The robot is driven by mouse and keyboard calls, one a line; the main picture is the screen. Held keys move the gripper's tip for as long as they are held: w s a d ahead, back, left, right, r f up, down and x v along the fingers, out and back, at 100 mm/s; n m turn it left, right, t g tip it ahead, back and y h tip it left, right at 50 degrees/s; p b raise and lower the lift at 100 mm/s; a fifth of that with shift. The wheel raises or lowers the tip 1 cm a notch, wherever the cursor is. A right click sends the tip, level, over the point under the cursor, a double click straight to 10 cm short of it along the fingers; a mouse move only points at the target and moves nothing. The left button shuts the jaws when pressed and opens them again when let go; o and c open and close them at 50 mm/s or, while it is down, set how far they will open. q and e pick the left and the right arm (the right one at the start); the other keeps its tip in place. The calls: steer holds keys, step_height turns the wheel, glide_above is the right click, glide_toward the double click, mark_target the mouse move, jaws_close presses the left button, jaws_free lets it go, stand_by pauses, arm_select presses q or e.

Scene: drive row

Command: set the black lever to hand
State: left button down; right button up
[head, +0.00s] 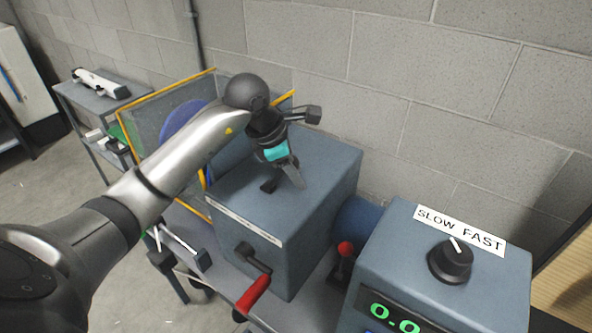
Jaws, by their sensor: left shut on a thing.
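My left gripper (292,176) reaches in from the left over the top of a blue-grey box (325,165), with its fingers pointing down. It is shut on the black lever, which is mostly hidden by the fingers. A small dark part (268,186), seemingly the lever's foot or slot, shows on the box top beside the fingers. A pale label strip (243,222) runs along the box's front top edge, and its words are too small to read. My right gripper is not in view.
A red-handled crank (254,291) sticks out from the box front. A red-knobbed lever (345,250) stands between the box and a control box (405,255) with a SLOW FAST dial (451,261). A yellow-edged guard (150,95) around a blue wheel is behind my arm. A block wall closes the back.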

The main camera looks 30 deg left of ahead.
arm_select(q)
steer(key=shift+a+r, duration=0.1)
steer(key=shift+w+a+r+n+h+b, duration=0.1)
steer(key=shift+a+r+n+h+b, duration=0.15)
steer(key=shift+a+h+b, duration=0.35)
steer(key=shift+a+r+n+h+b, duration=0.15)
steer(key=shift+a+r+h+b, duration=0.15)
steer(key=shift+a+h+b, duration=0.25)
steer(key=shift+w+a+r+n+h+b, duration=0.1)
steer(key=shift+a+r+h+b, duration=0.15)
steer(key=shift+a+h+b, duration=0.3)
steer(key=shift+s+a+r+n+h+b, duration=0.1)
steer(key=shift+a+r+h+b, duration=0.1)
steer(key=shift+a+h+b, duration=0.3)
steer(key=shift+w+a+r+n+h+b, duration=0.1)
steer(key=shift+a+r+h+b, duration=0.15)
steer(key=shift+h, duration=0.45)
steer(key=shift+c, duration=2)
jaws_free()
steer(key=shift+a, duration=0.1)
